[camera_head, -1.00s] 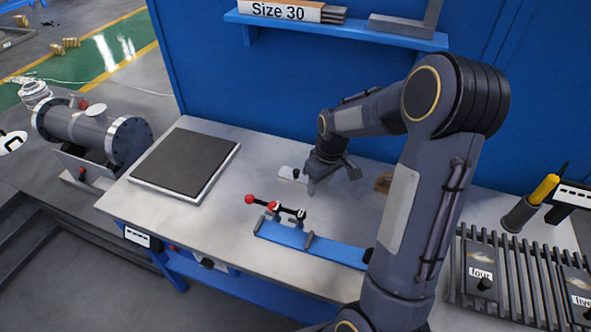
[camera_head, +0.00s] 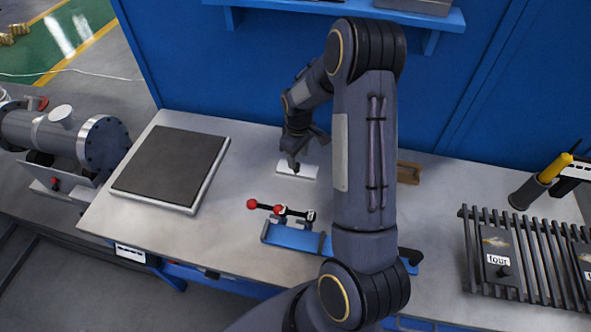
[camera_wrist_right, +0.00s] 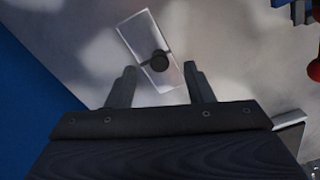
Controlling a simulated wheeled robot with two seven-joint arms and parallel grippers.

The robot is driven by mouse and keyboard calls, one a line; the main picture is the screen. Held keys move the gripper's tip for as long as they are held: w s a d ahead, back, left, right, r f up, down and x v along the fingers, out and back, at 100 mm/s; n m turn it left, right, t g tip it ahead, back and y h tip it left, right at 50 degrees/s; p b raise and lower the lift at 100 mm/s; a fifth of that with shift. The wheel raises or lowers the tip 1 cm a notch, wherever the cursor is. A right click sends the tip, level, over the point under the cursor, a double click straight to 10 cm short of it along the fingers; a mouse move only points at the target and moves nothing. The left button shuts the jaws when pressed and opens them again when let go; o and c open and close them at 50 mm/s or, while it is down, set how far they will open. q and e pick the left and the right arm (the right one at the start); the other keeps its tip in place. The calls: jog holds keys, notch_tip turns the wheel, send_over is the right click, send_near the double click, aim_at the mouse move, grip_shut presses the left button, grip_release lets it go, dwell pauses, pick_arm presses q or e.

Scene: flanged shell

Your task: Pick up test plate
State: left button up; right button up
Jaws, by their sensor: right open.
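The test plate (camera_head: 310,172) is a small, pale, flat rectangle with a dark knob, lying on the workbench below my right gripper (camera_head: 303,153). In the right wrist view, the plate (camera_wrist_right: 139,35) lies tilted, with its round black knob (camera_wrist_right: 159,61) close to the gap between the fingertips of my right gripper (camera_wrist_right: 160,72). The fingers are apart with nothing held. I cannot tell the exact height left between fingertips and knob. My left gripper is not in view.
A dark square pad (camera_head: 172,165) lies at left on the workbench (camera_head: 225,228). A blue fixture (camera_head: 292,238) with red-tipped clamps stands in front of the plate. A slatted rack (camera_head: 533,285) with labelled plates is at right. The blue wall (camera_head: 240,80) stands behind.

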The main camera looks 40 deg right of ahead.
aim_at(297, 167)
jog(key=f+b, duration=0.1)
jog(key=f, duration=0.1)
jog(key=w+f+b, duration=0.1)
jog(key=f, duration=0.1)
jog(key=shift+f, duration=0.5)
jog(key=shift+r, duration=0.1)
grip_shut()
